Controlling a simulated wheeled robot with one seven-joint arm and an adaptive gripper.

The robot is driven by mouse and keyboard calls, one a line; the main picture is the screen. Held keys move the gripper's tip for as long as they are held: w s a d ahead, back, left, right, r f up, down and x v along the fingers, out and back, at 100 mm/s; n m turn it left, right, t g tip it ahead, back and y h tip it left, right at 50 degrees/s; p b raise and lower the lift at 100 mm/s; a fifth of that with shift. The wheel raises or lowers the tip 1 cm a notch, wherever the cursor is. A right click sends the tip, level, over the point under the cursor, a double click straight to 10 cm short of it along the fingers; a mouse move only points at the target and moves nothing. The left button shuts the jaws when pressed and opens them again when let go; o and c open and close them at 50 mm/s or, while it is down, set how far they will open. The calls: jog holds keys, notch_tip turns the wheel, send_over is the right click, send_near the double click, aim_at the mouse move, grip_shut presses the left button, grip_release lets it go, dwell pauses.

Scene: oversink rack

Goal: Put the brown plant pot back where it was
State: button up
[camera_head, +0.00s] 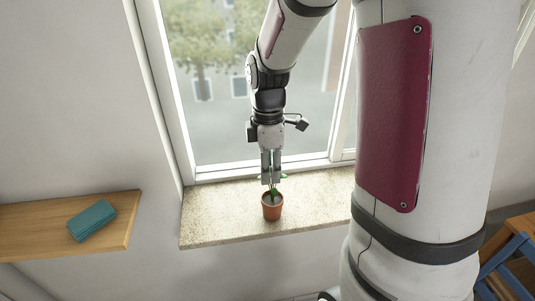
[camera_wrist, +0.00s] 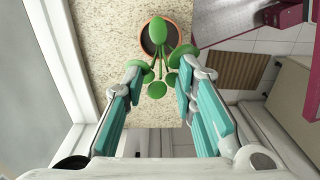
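The brown plant pot (camera_head: 272,212) holds a small green plant and stands upright on the speckled window sill (camera_head: 215,215), near its front edge. In the wrist view the pot's rim (camera_wrist: 184,38) shows at the top, partly hidden by the round green leaves (camera_wrist: 160,32). My gripper (camera_head: 271,180) points down just above the pot, at the plant. In the wrist view my gripper (camera_wrist: 156,82) has its two teal-padded fingers apart, with leaves and stems between and around the tips. The fingers do not appear to hold the pot.
A wooden shelf (camera_head: 30,225) at the left carries a folded teal cloth (camera_head: 91,220). The window (camera_head: 215,90) stands close behind the sill. The sill is clear to the left of the pot. A blue and wooden piece of furniture (camera_head: 510,262) is at the lower right.

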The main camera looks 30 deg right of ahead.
jog(key=s+a+r+m+t, duration=0.3)
jog(key=s+a+r+m, duration=0.2)
jog(key=s+r+m, duration=0.1)
jog(key=s+a+r+m+t, duration=0.2)
jog(key=s+a+r+m, duration=0.3)
jog(key=r, duration=0.5)
jog(key=s+m, duration=0.2)
jog(key=s, duration=0.1)
jog(key=shift+t, duration=0.4)
jog(key=shift+f, duration=0.1)
jog(key=shift+w+f+b, duration=0.35)
jog(key=shift+w+b, duration=0.1)
jog(key=shift+b, duration=0.2)
